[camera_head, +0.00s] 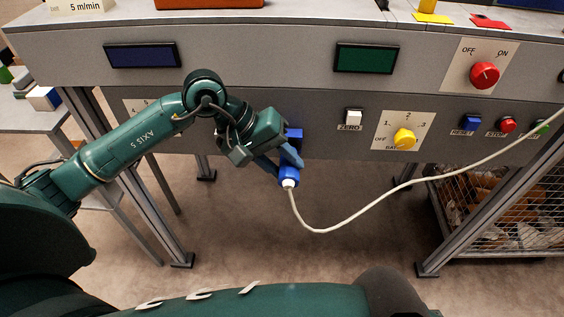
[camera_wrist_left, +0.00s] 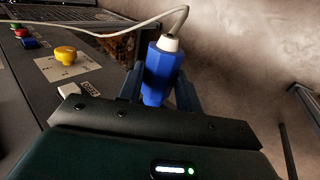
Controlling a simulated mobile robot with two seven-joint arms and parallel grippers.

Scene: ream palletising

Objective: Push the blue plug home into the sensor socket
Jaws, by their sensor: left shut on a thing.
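The blue plug (camera_head: 289,174) has a white collar and a pale cable running from its lower end. My left gripper (camera_head: 280,163) is shut on the plug, just in front of the lower panel. In the left wrist view the plug (camera_wrist_left: 159,72) stands between the two fingers, white collar away from the palm. A blue block (camera_head: 294,134) on the panel, likely the sensor socket, shows just above the gripper, partly hidden by it. I cannot tell whether plug and socket touch. My right gripper is not in view.
The pale cable (camera_head: 345,226) sags and rises to the right across the panel. A white ZERO button (camera_head: 353,117), yellow knob (camera_head: 404,139) and blue RESET button (camera_head: 470,123) sit right of the socket. A wire crate (camera_head: 490,215) stands below right. Floor under the panel is clear.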

